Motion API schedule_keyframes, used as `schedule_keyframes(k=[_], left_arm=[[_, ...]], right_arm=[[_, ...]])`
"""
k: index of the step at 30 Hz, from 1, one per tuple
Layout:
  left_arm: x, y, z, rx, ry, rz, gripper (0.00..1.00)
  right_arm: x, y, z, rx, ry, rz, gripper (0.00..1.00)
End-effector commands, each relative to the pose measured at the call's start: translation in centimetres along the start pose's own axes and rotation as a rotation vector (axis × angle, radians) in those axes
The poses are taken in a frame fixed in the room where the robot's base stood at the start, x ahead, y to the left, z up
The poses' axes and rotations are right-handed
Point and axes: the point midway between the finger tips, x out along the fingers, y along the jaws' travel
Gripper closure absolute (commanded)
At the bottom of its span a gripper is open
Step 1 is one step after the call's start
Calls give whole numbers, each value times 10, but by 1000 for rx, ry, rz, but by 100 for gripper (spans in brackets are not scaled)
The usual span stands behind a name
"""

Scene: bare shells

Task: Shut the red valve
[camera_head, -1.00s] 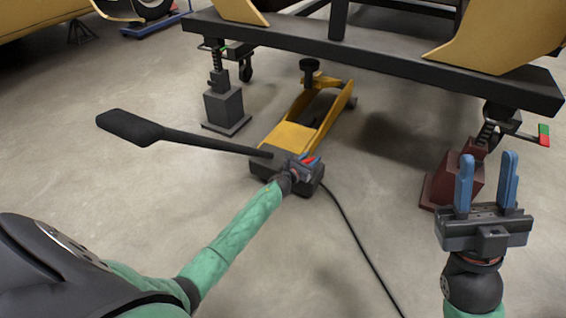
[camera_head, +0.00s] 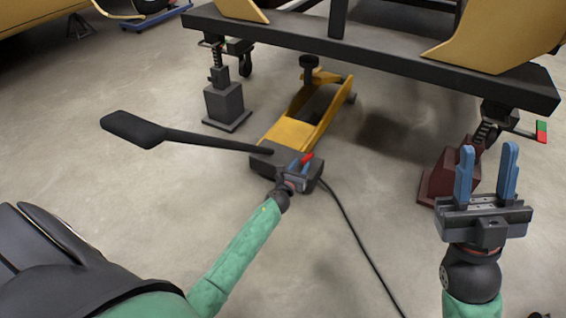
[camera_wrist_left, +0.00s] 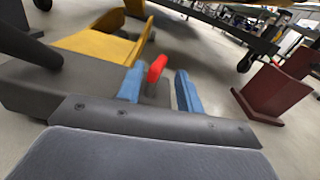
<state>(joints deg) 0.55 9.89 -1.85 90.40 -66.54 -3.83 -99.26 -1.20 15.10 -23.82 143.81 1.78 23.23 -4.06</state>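The red valve (camera_head: 307,158) is a small red lever on the dark near end of the yellow floor jack (camera_head: 292,132). It also shows in the left wrist view (camera_wrist_left: 156,68), standing up between my blue fingertips, with gaps visible on both sides. My left gripper (camera_head: 299,167) is at the jack's near end, open, its fingers pointing at the valve. In the left wrist view the left gripper (camera_wrist_left: 159,84) has its fingers apart, and the valve's lower end is hard to see. My right gripper (camera_head: 487,172) is open and empty at the right.
The jack's long black handle (camera_head: 190,138) extends left above my left forearm. A black cable (camera_head: 350,230) runs along the floor. A dark frame (camera_head: 380,58) stands on a grey stand (camera_head: 225,103) and a red stand (camera_head: 445,175).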

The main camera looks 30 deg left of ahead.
Motion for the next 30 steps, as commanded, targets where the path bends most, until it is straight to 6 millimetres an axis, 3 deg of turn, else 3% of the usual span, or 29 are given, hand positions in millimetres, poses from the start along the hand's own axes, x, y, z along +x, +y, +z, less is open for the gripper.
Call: schedule_keyframes(k=[1, 3, 30], left_arm=[[-4, -1, 13, -31, 2, 12, 64], [-10, -1, 20, -79, 5, 33, 64], [-86, -8, 106, -690, 45, 293, 64]], right_arm=[[12, 3, -4, 0, 0, 0, 64], [19, 5, -7, 0, 0, 0, 64], [105, 27, -38, 0, 0, 0, 64]])
